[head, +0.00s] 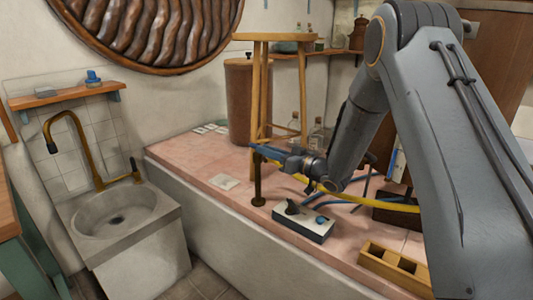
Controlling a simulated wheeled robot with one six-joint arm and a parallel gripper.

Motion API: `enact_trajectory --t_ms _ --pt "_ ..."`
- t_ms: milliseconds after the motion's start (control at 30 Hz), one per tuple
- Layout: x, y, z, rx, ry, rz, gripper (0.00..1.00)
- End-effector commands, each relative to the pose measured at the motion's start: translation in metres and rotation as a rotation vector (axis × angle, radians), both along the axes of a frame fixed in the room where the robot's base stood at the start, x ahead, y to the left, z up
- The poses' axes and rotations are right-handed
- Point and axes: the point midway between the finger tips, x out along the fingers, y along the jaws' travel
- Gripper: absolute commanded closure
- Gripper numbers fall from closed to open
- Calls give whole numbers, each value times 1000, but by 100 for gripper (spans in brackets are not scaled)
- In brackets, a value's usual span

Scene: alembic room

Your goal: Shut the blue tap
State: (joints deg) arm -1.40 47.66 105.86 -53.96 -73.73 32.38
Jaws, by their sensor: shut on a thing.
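The blue tap (258,183) is a short brass post standing upright near the front edge of the pink tiled counter. A blue lever (264,152) lies across its top and slants down to the right. My gripper (283,158) comes in from the right at the lever's right part and is shut on it. The fingertips are small and partly hidden against the lever.
A white box with a dark knob (303,222) sits just right of the tap. Yellow and blue hoses run behind it. A wooden stool (264,95) and glass bottles (316,135) stand behind. A wooden tray (395,268) lies front right. A stone sink (115,220) is left.

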Motion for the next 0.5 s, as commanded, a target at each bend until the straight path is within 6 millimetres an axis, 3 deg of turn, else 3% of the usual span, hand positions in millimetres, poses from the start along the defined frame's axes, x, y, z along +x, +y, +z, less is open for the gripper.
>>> enact_trajectory --t_ms 333,367,400,500 --pt "1 -1 1 0 -1 11 100" --pt "1 -1 1 -1 -1 10 82" --pt "1 -1 1 -1 -1 10 75" --pt "1 -1 0 0 0 10 67"
